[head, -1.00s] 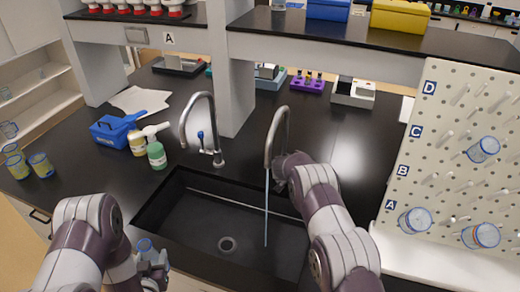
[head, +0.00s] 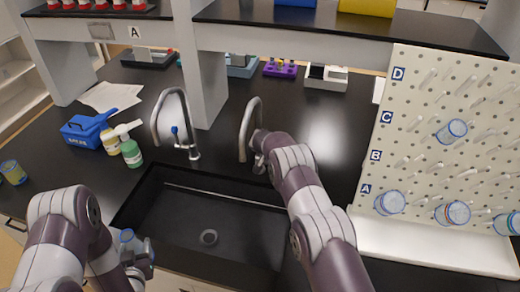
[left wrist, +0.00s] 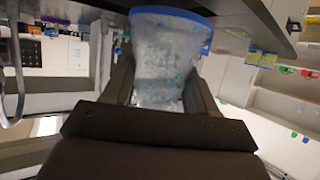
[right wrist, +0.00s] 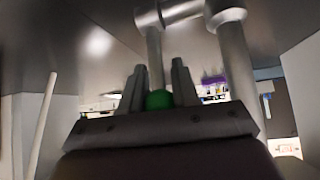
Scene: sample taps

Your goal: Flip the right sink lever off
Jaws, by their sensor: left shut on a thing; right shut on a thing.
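The right tap (head: 247,125) curves over the black sink (head: 175,232), and no water stream shows under its spout. My right gripper (head: 258,158) is at the tap's base on its right side. In the right wrist view, its fingers (right wrist: 158,88) are close around the lever's green knob (right wrist: 158,99), with the grey tap body (right wrist: 155,50) just beyond; the rest of the lever is hidden. My left gripper (head: 138,252) is shut on a clear beaker with a blue rim (left wrist: 168,60), held near the sink's front left corner.
The left tap (head: 157,115) with a blue lever stands at the sink's back left. Two bottles (head: 131,150) and a blue box (head: 85,130) stand left of it. A pegboard (head: 420,150) with beakers rises on the right. A shelf post (head: 205,85) stands behind the taps.

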